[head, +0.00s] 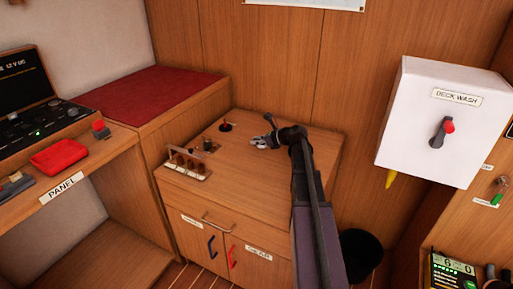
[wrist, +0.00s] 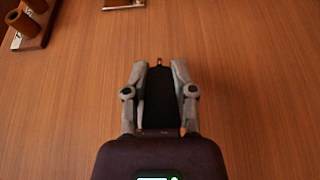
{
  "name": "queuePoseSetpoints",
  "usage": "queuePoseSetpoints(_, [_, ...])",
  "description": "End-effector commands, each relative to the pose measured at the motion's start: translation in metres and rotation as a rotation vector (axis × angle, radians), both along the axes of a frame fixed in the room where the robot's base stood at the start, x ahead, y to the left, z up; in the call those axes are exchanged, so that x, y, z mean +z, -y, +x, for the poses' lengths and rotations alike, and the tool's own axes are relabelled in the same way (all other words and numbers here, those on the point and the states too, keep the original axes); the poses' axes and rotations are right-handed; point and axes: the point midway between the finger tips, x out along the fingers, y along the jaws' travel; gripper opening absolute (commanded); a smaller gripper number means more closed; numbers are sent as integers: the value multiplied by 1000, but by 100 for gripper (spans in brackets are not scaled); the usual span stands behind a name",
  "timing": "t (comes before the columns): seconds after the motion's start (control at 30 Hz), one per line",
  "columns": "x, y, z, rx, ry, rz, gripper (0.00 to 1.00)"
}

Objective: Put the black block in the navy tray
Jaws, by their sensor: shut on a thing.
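My gripper (head: 262,143) is over the wooden cabinet top in the head view. In the wrist view my gripper (wrist: 158,68) has its two grey fingers on either side of a dark, long shape, the black block (wrist: 158,95), and is shut on it. The block's lower end is hidden by the gripper body. In the head view the block is too small to make out. I cannot make out a navy tray in either view.
A white deck wash box (head: 440,122) is at the right. A black bin (head: 360,252) stands on the floor. The cabinet top (head: 250,170) is mostly clear.

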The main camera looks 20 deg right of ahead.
Motion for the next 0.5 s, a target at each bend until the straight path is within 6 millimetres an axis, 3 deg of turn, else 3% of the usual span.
queuePoseSetpoints(0.13, [-1,8,12,0,0,0,0])
queuePoseSetpoints(0.5, [-1,9,13,0,0,0,0])
